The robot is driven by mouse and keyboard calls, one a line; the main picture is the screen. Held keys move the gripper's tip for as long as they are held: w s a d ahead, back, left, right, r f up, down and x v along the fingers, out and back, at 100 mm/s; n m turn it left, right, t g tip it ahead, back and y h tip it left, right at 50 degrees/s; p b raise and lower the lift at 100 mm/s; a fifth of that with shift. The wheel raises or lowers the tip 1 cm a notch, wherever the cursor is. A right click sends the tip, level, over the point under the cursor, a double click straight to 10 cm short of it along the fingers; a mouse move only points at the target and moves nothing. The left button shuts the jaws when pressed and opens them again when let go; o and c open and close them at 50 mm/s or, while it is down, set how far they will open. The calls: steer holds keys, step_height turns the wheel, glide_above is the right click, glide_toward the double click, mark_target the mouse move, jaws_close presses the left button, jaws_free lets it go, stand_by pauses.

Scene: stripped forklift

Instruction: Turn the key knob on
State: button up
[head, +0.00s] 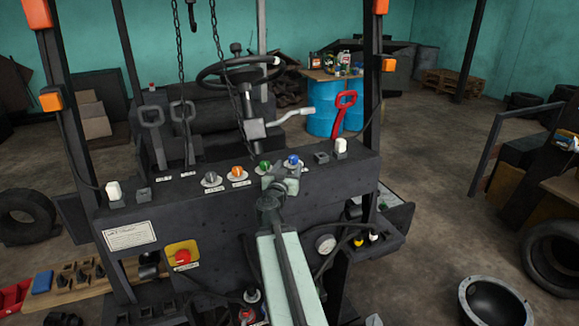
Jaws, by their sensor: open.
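The dark forklift panel (190,209) carries a row of round knobs on grey bases: a grey knob (211,177), an orange knob (238,173), a green knob (264,167) and a blue knob (293,160). Small labels lie by some of them, too small to read, so I cannot tell which is the key knob. My gripper (279,184) is open at the panel's front top edge, just below the green and blue knobs in the picture. Its wrist hides part of the panel there. I cannot tell whether it touches anything.
A red button (183,256) on a yellow plate sits on the panel's front. White-topped switches stand at its left (114,190) and right (340,146). Grey levers (152,118), a red lever (345,101) and a steering wheel (238,72) rise behind. Posts and chains frame the panel.

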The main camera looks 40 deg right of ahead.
mark_target(297, 159)
steer(key=d+n+t+y, duration=0.1)
steer(key=t, duration=0.1)
steer(key=d+n+t+y, duration=0.1)
steer(key=d+n+y, duration=0.1)
steer(key=shift+s+d+t, duration=0.3)
steer(key=shift+s+t, duration=0.05)
steer(key=shift+t, duration=0.05)
steer(key=n+t+y, duration=0.1)
steer(key=s+n+t+y, duration=0.1)
steer(key=y, duration=0.1)
steer(key=shift+s+d+n, duration=0.15)
steer(key=shift+s+n, duration=0.15)
steer(key=shift+s+a+f+n+t+y, duration=0.1)
steer(key=shift+s+a+n+t+y, duration=0.1)
steer(key=shift+s+n+t+y, duration=0.45)
steer(key=shift+w+a+y, duration=0.1)
steer(key=shift+w+y, duration=0.15)
steer(key=shift+w, duration=0.05)
